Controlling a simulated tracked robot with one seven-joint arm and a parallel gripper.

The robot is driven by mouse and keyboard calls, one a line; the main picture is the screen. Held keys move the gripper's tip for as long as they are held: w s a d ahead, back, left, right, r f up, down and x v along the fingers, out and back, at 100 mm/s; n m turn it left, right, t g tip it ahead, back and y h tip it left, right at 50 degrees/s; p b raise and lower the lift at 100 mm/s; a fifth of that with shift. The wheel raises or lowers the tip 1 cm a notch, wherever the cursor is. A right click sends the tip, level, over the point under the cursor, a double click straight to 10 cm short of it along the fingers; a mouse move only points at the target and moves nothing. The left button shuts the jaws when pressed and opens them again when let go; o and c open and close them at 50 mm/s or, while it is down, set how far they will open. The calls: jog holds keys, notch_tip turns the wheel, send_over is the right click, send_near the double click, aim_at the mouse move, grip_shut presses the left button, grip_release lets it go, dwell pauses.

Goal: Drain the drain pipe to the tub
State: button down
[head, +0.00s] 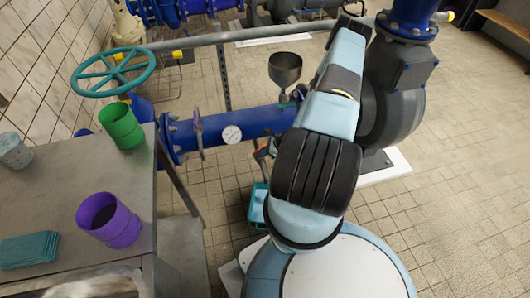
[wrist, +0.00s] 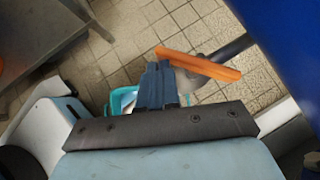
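The drain pipe (wrist: 232,48) is a short dark grey pipe in the wrist view, coming out from the big blue pipe (wrist: 285,30). A flat orange handle (wrist: 200,66) lies across it. My gripper (wrist: 157,68) has its dark blue fingers close together, with the tips beside the handle's left end. I cannot tell whether they touch it. The teal tub (wrist: 124,98) is on the floor below, partly hidden by my fingers. In the head view the tub (head: 258,203) is under the blue pipe (head: 255,122), and my arm hides most of my gripper.
A grey table (head: 150,190) at left holds a green cup (head: 122,126), a purple cup (head: 108,220), a speckled cup (head: 14,150) and a teal block (head: 28,249). A teal handwheel (head: 113,72), a gauge (head: 232,134) and a grey funnel (head: 285,70) are near the pipe.

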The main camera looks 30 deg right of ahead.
jog(key=shift+w+a, duration=0.4)
jog(key=shift+a, duration=0.25)
jog(key=shift+w+a, duration=0.35)
jog(key=shift+a, duration=0.25)
jog(key=shift+w, duration=0.1)
dwell(1.1)
